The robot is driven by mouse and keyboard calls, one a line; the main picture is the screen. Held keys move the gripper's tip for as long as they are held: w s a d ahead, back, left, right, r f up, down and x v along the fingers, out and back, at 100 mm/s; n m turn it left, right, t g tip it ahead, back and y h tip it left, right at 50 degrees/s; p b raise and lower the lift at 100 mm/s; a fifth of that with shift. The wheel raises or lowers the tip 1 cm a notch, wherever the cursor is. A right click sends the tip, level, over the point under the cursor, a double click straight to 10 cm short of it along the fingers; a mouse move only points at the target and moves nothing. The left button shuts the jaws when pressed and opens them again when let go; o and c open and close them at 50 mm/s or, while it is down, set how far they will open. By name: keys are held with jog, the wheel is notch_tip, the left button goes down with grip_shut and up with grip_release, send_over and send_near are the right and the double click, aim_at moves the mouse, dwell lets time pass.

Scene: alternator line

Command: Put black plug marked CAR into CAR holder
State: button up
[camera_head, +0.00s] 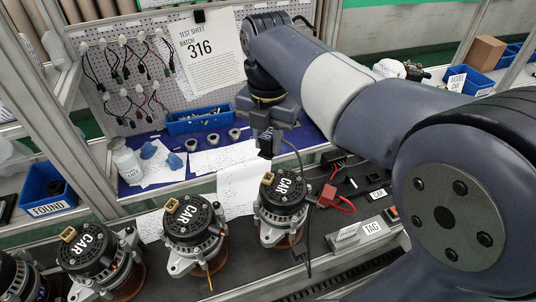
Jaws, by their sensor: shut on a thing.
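My gripper (267,143) points down in the middle of the picture, above the rightmost alternator marked CAR (284,190). It is shut on a small dark thing, likely the black plug (266,153), which is mostly hidden by the fingers. Its mark cannot be read. A black cable (306,235) hangs from near the gripper past the right side of that alternator. A small white label (377,194) lies on the bench at right, too small to read surely. I cannot make out a CAR holder with certainty.
More alternators marked CAR (184,222) stand in a row to the left. A red clamp (330,196) with a red lead and a TAG label block (372,228) lie at right. A blue bin (200,120) and papers are behind. Plugs on leads hang on the pegboard (180,45).

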aim_at(268, 132)
notch_tip(268, 132, up, 3)
jog(key=shift+f+p, duration=0.1)
jog(key=shift+p, duration=0.3)
jog(key=shift+r+p, duration=1.5)
jog(key=shift+p, duration=0.1)
jog(key=shift+f, duration=0.1)
